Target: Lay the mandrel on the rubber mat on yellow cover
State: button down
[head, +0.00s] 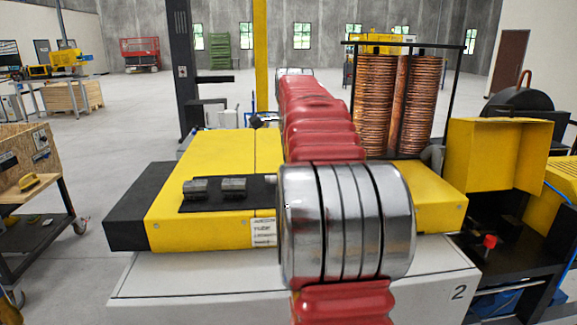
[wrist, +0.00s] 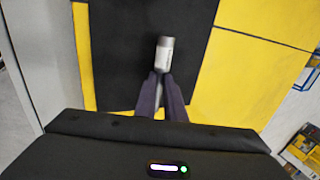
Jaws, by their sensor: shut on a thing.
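In the wrist view, my gripper (wrist: 161,76) is shut on the mandrel (wrist: 166,53), a short silver cylinder that juts out past the fingertips. It is over the black rubber mat (wrist: 122,45); I cannot tell whether it touches the mat. The mat lies on the yellow cover (wrist: 255,75). In the head view, the mat (head: 257,192) is a dark sheet on the yellow cover (head: 205,150).
Two grey metal pieces, one on the left (head: 195,189) and one on the right (head: 234,187), sit on the mat in the head view. Coiled copper tube (head: 375,105) stands behind on the right. An open yellow box (head: 490,160) is at the right. A wheeled cart (head: 40,215) stands left.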

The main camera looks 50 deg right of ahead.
jog(key=shift+f, duration=0.6)
jog(key=c, duration=1.8)
grip_release()
jog(key=shift+o, duration=0.2)
jog(key=shift+f, duration=0.1)
jog(key=v, duration=1.4)
